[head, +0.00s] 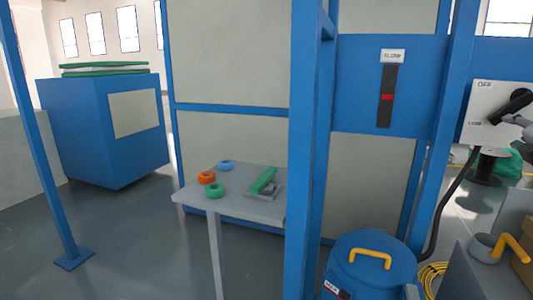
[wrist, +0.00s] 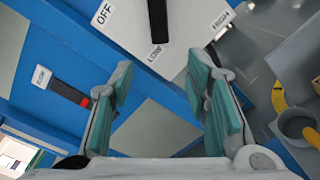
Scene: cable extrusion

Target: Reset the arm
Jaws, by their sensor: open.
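My gripper shows at the right edge of the head view (head: 520,124), close to the white switch plate and its black knob; part of it is cut off. In the wrist view its two teal-padded fingers (wrist: 161,65) stand wide apart with nothing between them. The black knob (head: 511,106) is on the white plate (head: 484,97), and its lower end points toward the LOW label. In the wrist view the knob (wrist: 158,20) lies beyond the fingertips, apart from them. OFF, LOW and HIGH labels show around it there.
A blue post (head: 303,150) stands mid-view. A grey table (head: 240,205) holds coloured rings and a green-and-grey item. A blue barrel (head: 368,268) with a yellow handle stands low right. A slider panel marked SLOW (head: 387,95) is left of the switch. Open floor lies at left.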

